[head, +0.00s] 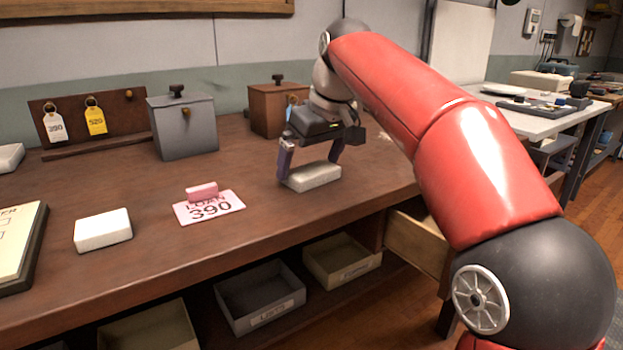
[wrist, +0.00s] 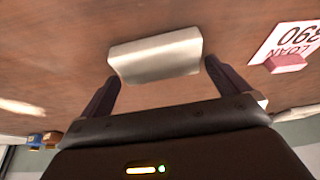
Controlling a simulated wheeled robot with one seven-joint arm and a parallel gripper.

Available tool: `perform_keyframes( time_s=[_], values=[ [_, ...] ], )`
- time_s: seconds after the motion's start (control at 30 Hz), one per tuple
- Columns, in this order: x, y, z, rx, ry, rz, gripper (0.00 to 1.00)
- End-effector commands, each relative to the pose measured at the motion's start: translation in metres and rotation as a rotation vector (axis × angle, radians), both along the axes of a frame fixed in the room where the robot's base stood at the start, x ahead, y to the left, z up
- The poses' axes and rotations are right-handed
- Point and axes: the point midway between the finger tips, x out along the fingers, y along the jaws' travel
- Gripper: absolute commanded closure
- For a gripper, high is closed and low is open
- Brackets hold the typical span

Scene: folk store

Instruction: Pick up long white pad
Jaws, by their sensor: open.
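A long white pad (head: 314,177) lies flat on the brown wooden counter, right of the loan card. My gripper (head: 311,171) is over it, pointing down, with its fingers apart near the pad's two ends. In the wrist view the pad (wrist: 155,58) lies ahead of and between the open fingertips (wrist: 162,75). I cannot tell whether a finger touches it. A shorter white block (head: 103,230) lies on the counter at the left front. Another white block (head: 10,157) is partly cut off at the left edge.
A "LOAN 390" card (head: 209,208) with a pink eraser (head: 202,192) on it lies left of my gripper. A grey lidded box (head: 183,127) and a brown lidded box (head: 275,109) stand behind. An open drawer (head: 418,242) juts below the counter.

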Motion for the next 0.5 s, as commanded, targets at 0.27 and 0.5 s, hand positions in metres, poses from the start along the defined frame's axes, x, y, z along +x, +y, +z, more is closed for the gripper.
perform_keyframes(
  time_s=[0.27, 0.5],
  values=[
    [0.0031, 0.0024, -0.0097, 0.0, -0.002, -0.002, 0.0],
    [0.003, 0.0022, -0.0095, 0.0, -0.002, -0.002, 0.21]
  ],
)
